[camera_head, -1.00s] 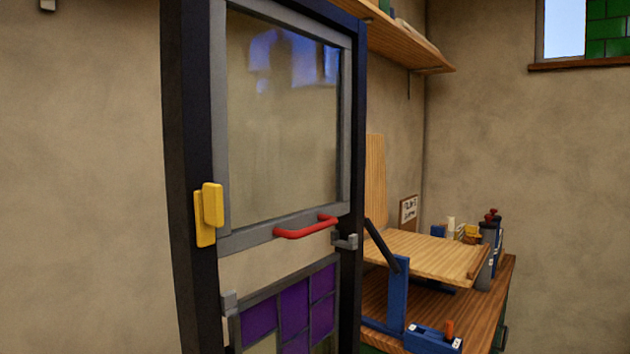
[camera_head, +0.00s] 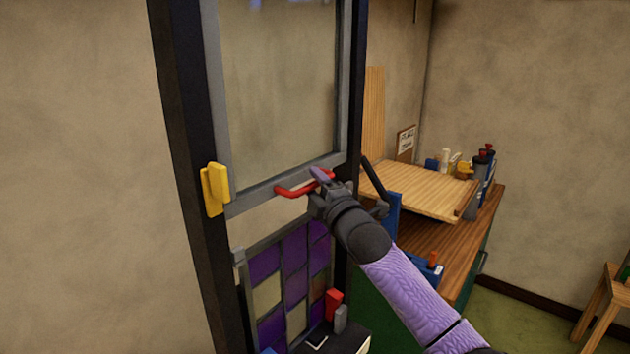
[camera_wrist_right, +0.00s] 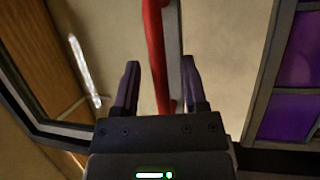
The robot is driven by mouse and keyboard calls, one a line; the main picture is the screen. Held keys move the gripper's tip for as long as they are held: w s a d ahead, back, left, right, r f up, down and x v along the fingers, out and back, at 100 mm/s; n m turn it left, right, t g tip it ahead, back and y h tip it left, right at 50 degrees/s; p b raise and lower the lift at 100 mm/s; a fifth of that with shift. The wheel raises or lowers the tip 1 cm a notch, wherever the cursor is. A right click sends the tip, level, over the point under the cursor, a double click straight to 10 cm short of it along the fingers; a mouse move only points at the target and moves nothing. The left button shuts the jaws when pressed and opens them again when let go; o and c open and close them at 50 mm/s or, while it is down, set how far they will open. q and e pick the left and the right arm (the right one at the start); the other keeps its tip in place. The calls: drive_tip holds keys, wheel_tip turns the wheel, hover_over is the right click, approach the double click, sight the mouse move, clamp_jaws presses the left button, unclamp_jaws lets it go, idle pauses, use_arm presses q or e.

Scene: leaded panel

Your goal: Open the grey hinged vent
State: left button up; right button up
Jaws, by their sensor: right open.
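The grey vent (camera_head: 275,197) is a grey-framed clear pane in a dark upright frame. A yellow catch (camera_head: 215,190) stands upright at the left, overlapping the vent's edge. My right gripper (camera_head: 322,178) is at the handle's right end. In the right wrist view the red handle (camera_wrist_right: 154,45) runs between the open fingers of my right gripper (camera_wrist_right: 161,85), with space on both sides. My left gripper is not in view.
A leaded panel (camera_head: 295,262) with purple panes is below the vent. Beside the frame on the right stands a wooden bench (camera_head: 480,235) with a tilted board (camera_head: 420,188) and several jars. A wooden stool (camera_head: 605,300) is at the far right. The wall left of the frame is bare.

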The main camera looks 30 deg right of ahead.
drive_tip(key=shift+w, duration=0.3)
clamp_jaws()
idle(1.3)
